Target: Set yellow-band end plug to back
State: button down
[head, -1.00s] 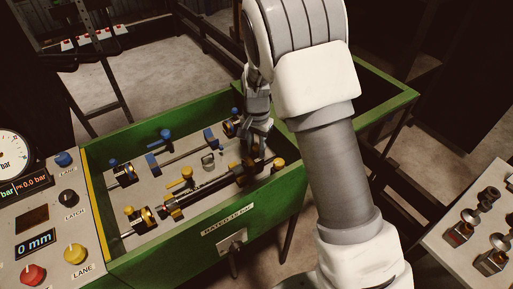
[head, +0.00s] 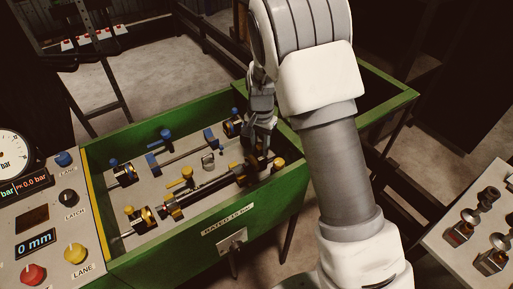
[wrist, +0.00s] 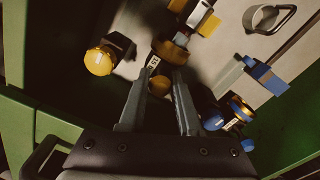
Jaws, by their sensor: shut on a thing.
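My gripper (wrist: 160,98) shows in the wrist view with its two fingers closed around a small dark fitting with a yellow-gold end and a white label, which I take as the yellow-band end plug (wrist: 160,86). A gold-and-black collar (wrist: 170,52) of the yellow lane lies just beyond the fingertips; I cannot tell if the plug touches it. In the head view my gripper (head: 259,158) reaches down at the right end of the yellow lane's dark hose (head: 210,190). The plug is mostly hidden there by the fingers.
A yellow-knobbed clamp (wrist: 100,60) stands left of the fingers in the wrist view, and a blue-knobbed fitting (wrist: 236,114) close on the right. The green trough wall (head: 240,207) runs along the front. The control panel (head: 45,220) is at the left, a side table with fittings (head: 470,232) at the right.

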jog(key=shift+w+d, duration=0.65)
jog(key=shift+d, duration=0.3)
jog(key=c, duration=0.7)
grip_release()
jog(key=shift+d, duration=0.1)
notch_tip(320, 180, up, 18)
jog(key=shift+f+p, duration=0.25)
jog(key=shift+p, duration=0.55)
